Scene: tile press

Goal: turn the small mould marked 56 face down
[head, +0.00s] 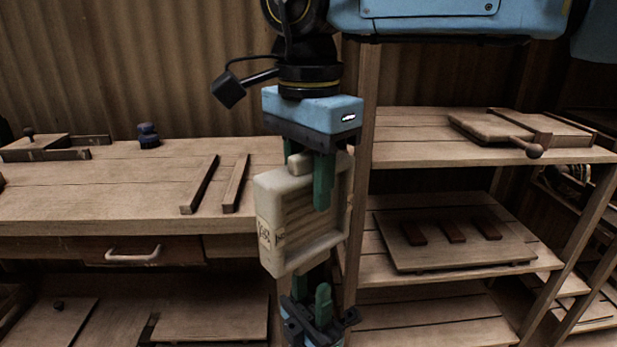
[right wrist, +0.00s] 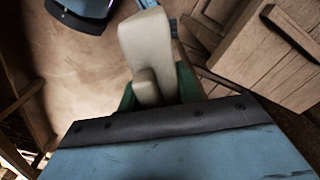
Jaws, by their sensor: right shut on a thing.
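The small pale mould (head: 268,200) hangs upright on its edge in the head view, its hollow slatted side turned to the right. Dark marks show on its near lower corner; I cannot read them clearly. My right gripper (head: 322,205) comes from above and is shut on the mould's upper part, one green finger showing in front of the hollow. In the right wrist view the mould (right wrist: 148,45) sticks out between the green fingers. My left gripper (head: 311,290) is just below the mould, pointing up, its fingers apart with nothing seen between them.
A wooden bench (head: 120,190) at left carries two dark strips (head: 200,185) and a dark blue knob (head: 148,136). A wooden post and shelves (head: 400,150) stand close at the right. A board with three dark blocks (head: 453,232) lies on the middle shelf.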

